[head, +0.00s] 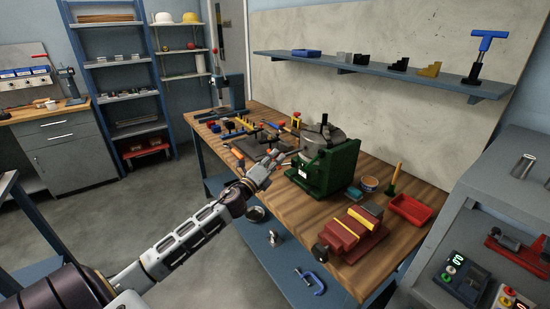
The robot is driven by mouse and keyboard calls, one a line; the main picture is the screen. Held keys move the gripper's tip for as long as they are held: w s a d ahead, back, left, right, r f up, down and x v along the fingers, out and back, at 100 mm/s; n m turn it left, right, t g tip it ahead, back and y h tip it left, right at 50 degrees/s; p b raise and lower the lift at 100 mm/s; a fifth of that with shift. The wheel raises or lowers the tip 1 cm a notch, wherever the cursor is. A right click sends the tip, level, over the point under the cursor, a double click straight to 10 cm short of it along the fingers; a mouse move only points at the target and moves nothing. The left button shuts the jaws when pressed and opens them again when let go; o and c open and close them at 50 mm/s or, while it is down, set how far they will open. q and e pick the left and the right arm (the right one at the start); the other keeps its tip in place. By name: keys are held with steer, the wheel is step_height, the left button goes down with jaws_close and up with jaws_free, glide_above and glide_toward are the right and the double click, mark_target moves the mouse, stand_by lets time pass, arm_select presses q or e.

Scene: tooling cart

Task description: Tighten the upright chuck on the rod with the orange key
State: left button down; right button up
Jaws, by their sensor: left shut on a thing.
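The upright chuck (324,134) is a grey metal cylinder held in a green fixture (335,170) on the wooden bench. A dark, thin upright part, perhaps the rod, shows at its top. My left gripper (278,157) is just left of the green fixture, over the bench. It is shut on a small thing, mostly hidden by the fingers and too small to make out. I cannot tell whether it touches the chuck. An orange piece (237,153) lies on the bench left of my gripper; I cannot tell whether it is the key. My right gripper is not in view.
Several small tools crowd the bench's far left. A wall shelf (385,74) runs above. A grey cabinet (470,215) borders the right.

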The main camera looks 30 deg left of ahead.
arm_select(q)
steer(key=shift+w+d, duration=0.25)
steer(key=shift+w, duration=0.35)
steer(key=shift+w+d, duration=0.25)
steer(key=shift+w, duration=0.3)
stand_by(2.4)
